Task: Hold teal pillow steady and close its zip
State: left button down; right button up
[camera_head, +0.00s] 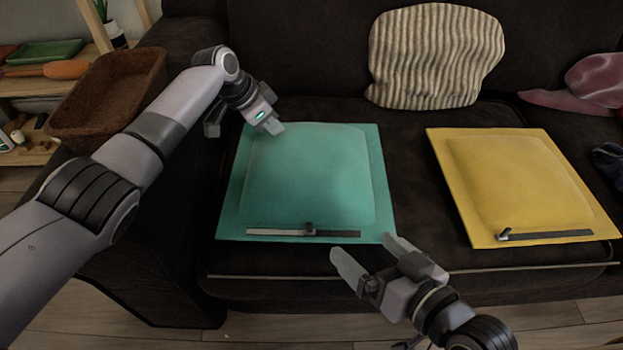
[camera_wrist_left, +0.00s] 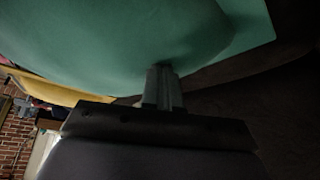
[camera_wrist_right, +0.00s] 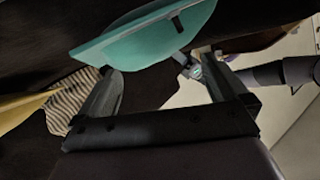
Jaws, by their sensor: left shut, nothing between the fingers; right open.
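The teal pillow (camera_head: 310,175) lies flat on the dark sofa seat; it also shows in the left wrist view (camera_wrist_left: 120,40) and the right wrist view (camera_wrist_right: 140,38). Its zip track (camera_head: 270,232) runs along the near edge, pale on the left and dark on the right. The dark zip slider (camera_head: 310,228) stands near the middle of the track. My left gripper (camera_head: 277,128) is shut and empty, its tips at the pillow's far upper-left part. My right gripper (camera_head: 370,252) is open and empty, just in front of the pillow's near edge, right of the slider.
A yellow pillow (camera_head: 520,180) with its own zip lies to the right on the seat. A striped cushion (camera_head: 436,58) leans on the backrest. A brown basket (camera_head: 108,95) is at the left, and a pink item (camera_head: 590,85) is at the far right. Seat between the pillows is clear.

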jog(key=shift+a, duration=0.1)
jog(key=c, duration=0.9)
jog(key=shift+w+a+n, duration=0.3)
jog(key=shift+a, duration=0.05)
jog(key=c, duration=0.6)
jog(key=w+a+n+g+y, duration=0.2)
jog(key=w+a+n+g, duration=0.2)
jog(key=a+n+g, duration=0.1)
jog(key=shift+a+r+n, duration=0.3)
jog(key=shift+a, duration=0.3)
jog(key=n+g+h, duration=0.5)
jog(key=n+g, duration=0.2)
jog(key=n, duration=0.2)
send_near(311, 223)
jog(key=x, duration=0.9)
jog(key=shift+f, duration=0.1)
